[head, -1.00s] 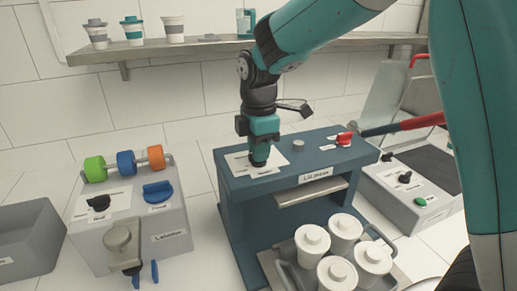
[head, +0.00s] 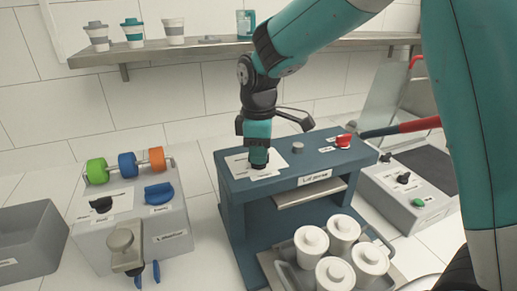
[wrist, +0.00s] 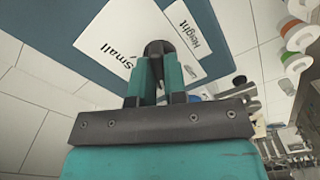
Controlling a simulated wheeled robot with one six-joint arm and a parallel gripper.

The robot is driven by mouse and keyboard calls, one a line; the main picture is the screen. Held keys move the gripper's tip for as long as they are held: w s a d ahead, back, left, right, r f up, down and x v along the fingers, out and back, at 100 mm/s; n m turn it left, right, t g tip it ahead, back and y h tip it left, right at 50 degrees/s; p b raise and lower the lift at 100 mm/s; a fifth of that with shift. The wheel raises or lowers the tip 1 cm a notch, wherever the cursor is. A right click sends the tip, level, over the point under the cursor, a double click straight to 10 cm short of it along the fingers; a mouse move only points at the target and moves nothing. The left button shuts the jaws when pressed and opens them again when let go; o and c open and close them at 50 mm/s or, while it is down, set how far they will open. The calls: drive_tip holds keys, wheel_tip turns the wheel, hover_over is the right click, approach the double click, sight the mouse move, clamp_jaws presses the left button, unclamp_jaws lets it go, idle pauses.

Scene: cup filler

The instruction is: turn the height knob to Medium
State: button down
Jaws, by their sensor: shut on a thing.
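In the wrist view my gripper (wrist: 158,78) is shut on the dark height knob (wrist: 157,48), whose rounded top shows between the fingers. A label reading "Small" (wrist: 118,45) lies left of the knob and one reading "Height" (wrist: 187,30) lies right of it. The fingers hide the knob in the head view, and I cannot read its setting.
Several lidded white cups (head: 335,272) stand on a tray in front. A grey box with knobs (head: 171,218) stands left, and a shelf (head: 200,55) runs behind.

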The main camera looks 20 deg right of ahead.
drive_tip(key=m+p, duration=0.1)
drive_tip(key=m, duration=0.5)
drive_tip(key=shift+m, duration=0.3)
idle(0.4)
drive_tip(key=c, duration=1.2)
unclamp_jaws()
drive_tip(key=shift+o, duration=0.2)
drive_tip(key=shift+r, duration=0.15)
wheel_tip(320, 180, up, 17)
drive_tip(key=b, duration=0.1)
drive_tip(key=shift+b, duration=0.35)
drive_tip(key=shift+r, duration=0.1)
drive_tip(key=s+a+f+y, duration=0.1)
drive_tip(key=s+f, duration=0.3)
drive_tip(key=s, duration=0.4)
drive_tip(key=s+a+f+y, duration=0.1)
drive_tip(key=s+f, duration=0.3)
drive_tip(key=s, duration=0.4)
drive_tip(key=s+a+f+n+y, duration=0.1)
drive_tip(key=s+f, duration=0.3)
drive_tip(key=s, duration=0.4)
drive_tip(key=shift+s+a+y, duration=0.4)
drive_tip(key=shift+a+y, duration=0.2)
drive_tip(key=shift+a, duration=0.3)
